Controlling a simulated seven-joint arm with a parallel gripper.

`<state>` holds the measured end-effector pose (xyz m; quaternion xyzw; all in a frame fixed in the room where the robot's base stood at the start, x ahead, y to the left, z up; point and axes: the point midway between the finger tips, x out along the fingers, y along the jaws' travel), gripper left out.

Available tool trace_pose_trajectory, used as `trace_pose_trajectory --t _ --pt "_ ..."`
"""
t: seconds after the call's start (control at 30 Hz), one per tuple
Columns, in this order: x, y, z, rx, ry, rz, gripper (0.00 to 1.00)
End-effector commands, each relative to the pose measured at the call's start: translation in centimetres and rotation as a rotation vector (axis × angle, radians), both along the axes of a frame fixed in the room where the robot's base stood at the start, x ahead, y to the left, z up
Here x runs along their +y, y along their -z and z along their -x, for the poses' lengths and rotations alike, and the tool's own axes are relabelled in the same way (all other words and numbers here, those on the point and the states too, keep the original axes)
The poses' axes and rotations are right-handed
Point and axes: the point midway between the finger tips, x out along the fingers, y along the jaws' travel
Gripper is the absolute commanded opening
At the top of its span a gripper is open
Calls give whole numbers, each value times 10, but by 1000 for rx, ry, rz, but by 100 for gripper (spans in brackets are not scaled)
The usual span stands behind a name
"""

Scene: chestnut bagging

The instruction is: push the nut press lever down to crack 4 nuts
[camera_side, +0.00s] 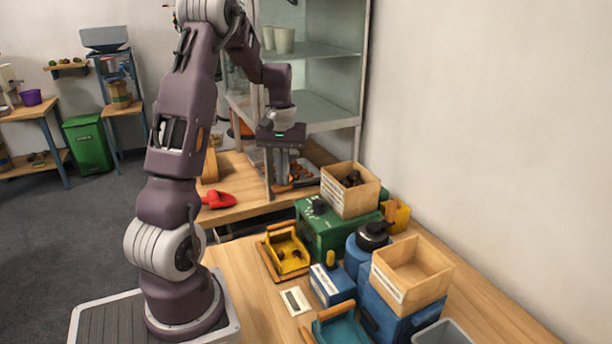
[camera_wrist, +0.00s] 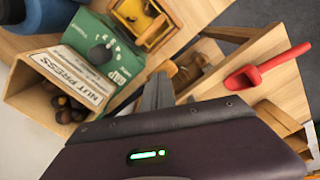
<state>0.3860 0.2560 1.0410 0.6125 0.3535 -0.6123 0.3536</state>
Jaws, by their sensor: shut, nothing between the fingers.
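The wooden box (camera_side: 350,203) with dark nuts in it sits on a green machine (camera_side: 322,232) with a black knob. In the wrist view the box (camera_wrist: 22,92) carries the label NUT PRESS, and the green machine (camera_wrist: 122,58) shows its dial. I cannot make out a press lever clearly in either view. My gripper (camera_side: 283,184) points down over the back bench, left of and behind the nut box, apart from it. In the wrist view my gripper's fingers (camera_wrist: 157,92) are together with nothing between them.
A red scoop (camera_side: 218,200) lies on the back bench. A yellow tray (camera_side: 286,250) stands in front of the green machine. An empty wooden box (camera_side: 411,273) on a blue machine is at the front right. A metal shelf (camera_side: 318,108) rises behind my gripper.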

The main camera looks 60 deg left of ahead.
Motion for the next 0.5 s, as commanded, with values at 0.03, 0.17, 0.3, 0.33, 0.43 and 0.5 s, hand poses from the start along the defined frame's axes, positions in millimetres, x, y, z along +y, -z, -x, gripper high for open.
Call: trace_pose_trajectory --t 0.03,0.17,0.3,0.33,0.43,0.5 --pt "0 0 0 0 0 0 0" --pt "0 1 0 1 0 0 0" --pt "0 10 2 1 0 0 0" --pt "0 12 2 2 0 1 0" --pt "0 20 4 2 0 1 0" --pt "0 22 4 1 0 0 0"
